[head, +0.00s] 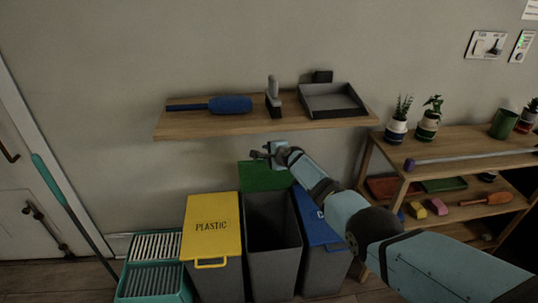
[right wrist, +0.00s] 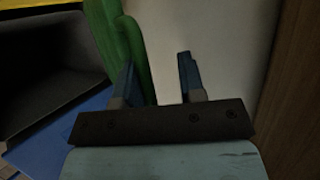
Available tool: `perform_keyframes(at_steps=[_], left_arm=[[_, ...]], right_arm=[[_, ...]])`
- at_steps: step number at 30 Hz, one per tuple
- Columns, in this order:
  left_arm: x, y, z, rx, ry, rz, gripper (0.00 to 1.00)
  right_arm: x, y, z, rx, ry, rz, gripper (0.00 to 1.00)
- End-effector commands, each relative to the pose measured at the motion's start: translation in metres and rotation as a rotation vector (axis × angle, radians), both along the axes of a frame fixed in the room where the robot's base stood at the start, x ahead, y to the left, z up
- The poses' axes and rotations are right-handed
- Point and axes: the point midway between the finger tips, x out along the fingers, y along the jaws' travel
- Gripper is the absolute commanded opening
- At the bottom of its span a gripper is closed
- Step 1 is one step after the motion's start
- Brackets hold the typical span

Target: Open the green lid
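The green lid (head: 264,176) stands raised at the back of the middle grey bin (head: 273,235), against the wall, and the bin's mouth is uncovered. My right gripper (head: 262,153) is just above the lid's upper edge in the head view. In the right wrist view its two fingers (right wrist: 158,80) are apart. The green lid (right wrist: 105,40) shows behind and beside the left finger there, and part of it reaches into the gap. I cannot tell whether it touches that finger. My left gripper is not in view.
A yellow PLASTIC lid (head: 212,225) is shut on the left bin, and a blue lid (head: 318,222) is on the right bin, partly behind my right arm. A wall shelf (head: 240,124) is above. A wooden rack (head: 455,147) with plants stands right.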

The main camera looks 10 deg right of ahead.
Motion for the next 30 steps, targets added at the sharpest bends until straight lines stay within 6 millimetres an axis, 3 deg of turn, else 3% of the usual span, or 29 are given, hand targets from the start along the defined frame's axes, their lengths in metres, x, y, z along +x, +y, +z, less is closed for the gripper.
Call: perform_keyframes(at_steps=[8, 14, 24, 30], left_arm=[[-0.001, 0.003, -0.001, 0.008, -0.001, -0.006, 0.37], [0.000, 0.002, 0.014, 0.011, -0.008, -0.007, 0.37], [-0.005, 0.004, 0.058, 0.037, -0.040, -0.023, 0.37], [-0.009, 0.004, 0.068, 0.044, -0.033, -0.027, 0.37]], right_arm=[[-0.002, 0.000, -0.004, 0.000, 0.006, 0.000, 0.37], [-0.008, -0.004, 0.003, -0.002, 0.007, 0.001, 0.37], [-0.047, -0.022, 0.029, -0.001, 0.003, 0.000, 0.37], [-0.075, -0.035, 0.041, -0.001, 0.001, -0.001, 0.37]])
